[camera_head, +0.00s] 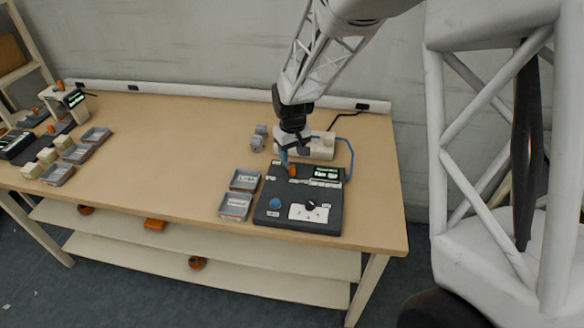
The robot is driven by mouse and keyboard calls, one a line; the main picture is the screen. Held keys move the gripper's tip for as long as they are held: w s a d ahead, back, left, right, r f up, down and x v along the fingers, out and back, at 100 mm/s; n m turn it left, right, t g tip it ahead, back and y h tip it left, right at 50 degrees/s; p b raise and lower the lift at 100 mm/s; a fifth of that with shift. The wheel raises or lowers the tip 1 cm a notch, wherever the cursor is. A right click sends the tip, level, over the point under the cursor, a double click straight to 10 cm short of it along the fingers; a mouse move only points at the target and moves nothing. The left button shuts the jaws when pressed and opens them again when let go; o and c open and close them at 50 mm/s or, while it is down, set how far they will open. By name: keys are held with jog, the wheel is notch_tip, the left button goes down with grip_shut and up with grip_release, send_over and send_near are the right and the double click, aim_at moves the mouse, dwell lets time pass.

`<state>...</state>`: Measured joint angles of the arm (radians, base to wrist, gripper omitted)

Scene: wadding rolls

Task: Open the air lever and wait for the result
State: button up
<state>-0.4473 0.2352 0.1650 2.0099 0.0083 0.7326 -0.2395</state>
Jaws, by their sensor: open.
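A dark test panel (268,213) lies at the right end of the wooden table. It carries a small lit display (326,172) with green text too small to read surely. An orange part (292,171), which looks like the air lever, is at the panel's back left; its exact position is partly hidden. A blue knob (275,203) and a white dial plate with a black knob (311,204) are at the front. My gripper (291,153) is open and points down just above and behind the orange part. I cannot tell whether it touches.
Two grey trays (235,206) (244,180) stand left of the panel. A pale block-shaped unit (319,147) and a blue hose (351,158) are behind it. Small grey rolls (258,140) lie behind the trays. More trays and devices (75,153) fill the left end; the table's middle is clear.

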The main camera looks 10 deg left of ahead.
aim_at(291, 167)
jog(key=shift+f, duration=3.25)
jog(key=shift+c, duration=0.2)
grip_shut()
jog(key=shift+a, duration=0.1)
jog(key=shift+s+a+m, duration=0.15)
jog(key=shift+a+m, duration=0.2)
jog(key=shift+m, duration=0.45)
jog(key=shift+s+a+m, duration=0.15)
jog(key=shift+a+m, duration=0.15)
jog(key=shift+m, duration=0.5)
jog(key=a+m, duration=0.1)
jog(key=m, duration=0.2)
jog(key=shift+a, duration=0.35)
jog(key=m, duration=0.2)
jog(key=a+m, duration=0.1)
jog(key=m, duration=0.1)
jog(key=a+m, duration=0.1)
jog(key=shift+w+a+r+m, duration=0.1)
jog(key=shift+w+a+m, duration=0.1)
jog(key=shift+w+m, duration=0.2)
